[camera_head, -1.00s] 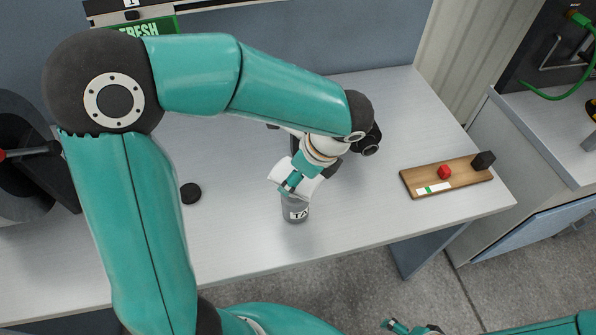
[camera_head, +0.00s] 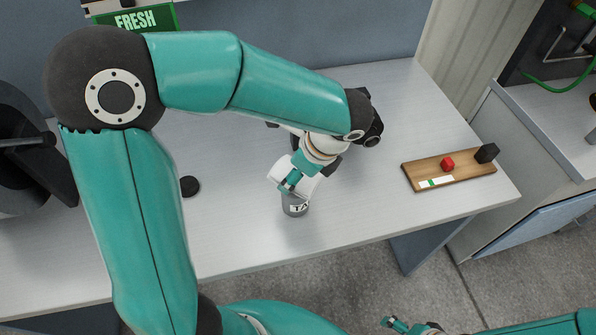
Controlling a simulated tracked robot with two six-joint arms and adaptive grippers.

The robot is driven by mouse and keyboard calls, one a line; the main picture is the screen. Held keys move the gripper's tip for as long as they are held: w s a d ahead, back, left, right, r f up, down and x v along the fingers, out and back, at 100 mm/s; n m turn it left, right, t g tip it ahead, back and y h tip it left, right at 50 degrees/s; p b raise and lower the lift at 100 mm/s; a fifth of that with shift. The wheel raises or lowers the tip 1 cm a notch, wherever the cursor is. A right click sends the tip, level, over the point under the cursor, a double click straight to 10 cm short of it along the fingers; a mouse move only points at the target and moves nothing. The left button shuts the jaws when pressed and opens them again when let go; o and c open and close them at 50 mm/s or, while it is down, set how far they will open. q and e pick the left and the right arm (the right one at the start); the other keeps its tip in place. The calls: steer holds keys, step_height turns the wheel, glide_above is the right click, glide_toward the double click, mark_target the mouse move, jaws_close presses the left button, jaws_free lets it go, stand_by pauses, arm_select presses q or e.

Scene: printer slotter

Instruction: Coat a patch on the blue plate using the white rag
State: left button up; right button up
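The white rag (camera_head: 302,187) is at the fingers of my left gripper (camera_head: 290,182), which looks shut on it. The rag is right above a grey jar (camera_head: 295,208) with a partly visible label beginning "TA". The rag overlaps the jar's top in the picture; I cannot tell if they touch. I do not see a blue plate; my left arm covers much of the table. My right gripper (camera_head: 400,326) is at the bottom edge, low and away from the table, partly cut off.
A wooden board (camera_head: 415,181) with a red knob (camera_head: 447,163) and a black block (camera_head: 487,153) lies at the table's right end. A black disc (camera_head: 190,186) lies left of the jar. A green FRESH sign (camera_head: 135,20) stands behind. The table between jar and board is clear.

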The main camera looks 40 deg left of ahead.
arm_select(q)
steer(key=shift+f+b, duration=0.35)
steer(key=shift+f, duration=0.15)
stand_by(0.3)
stand_by(0.9)
step_height(320, 180, up, 7)
steer(key=p, duration=0.6)
stand_by(0.9)
